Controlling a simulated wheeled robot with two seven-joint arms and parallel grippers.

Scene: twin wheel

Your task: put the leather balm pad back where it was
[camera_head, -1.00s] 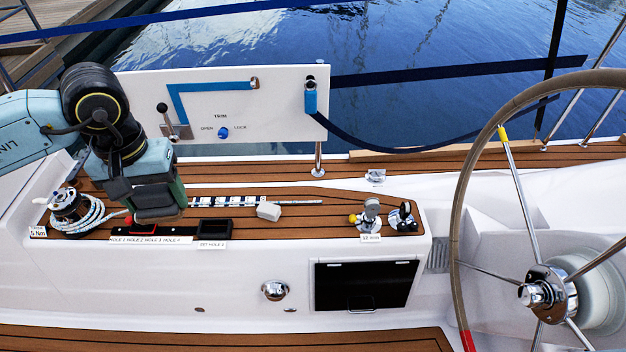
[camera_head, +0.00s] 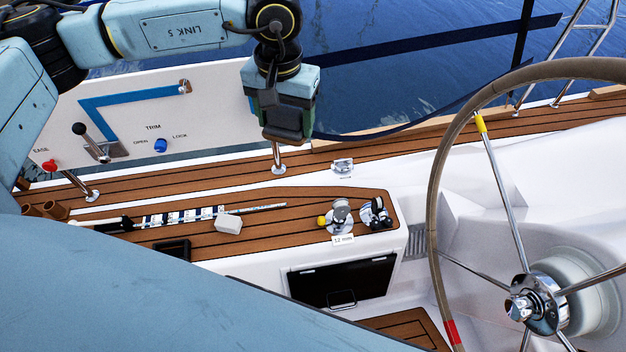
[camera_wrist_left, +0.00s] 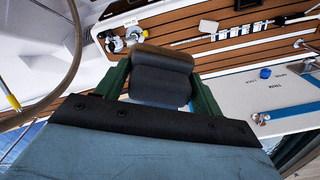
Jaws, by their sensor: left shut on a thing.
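My left gripper (camera_head: 286,128) hangs at the right end of the white trim panel (camera_head: 130,115), with its arm reaching across from the left. In the left wrist view its green fingers (camera_wrist_left: 162,82) stand on either side of a dark grey, rounded padded piece (camera_wrist_left: 160,72), which looks like the leather balm pad. The gripper is shut on it. The panel's top right corner is hidden behind the gripper. My right gripper is not in view.
A pale block (camera_head: 229,222) lies on the teak deck beside a striped strip (camera_head: 185,216). Winch-like fittings (camera_head: 341,215) stand near the deck's right end. A steering wheel (camera_head: 436,190) stands at the right. A lever (camera_head: 92,140) rises at the panel's left.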

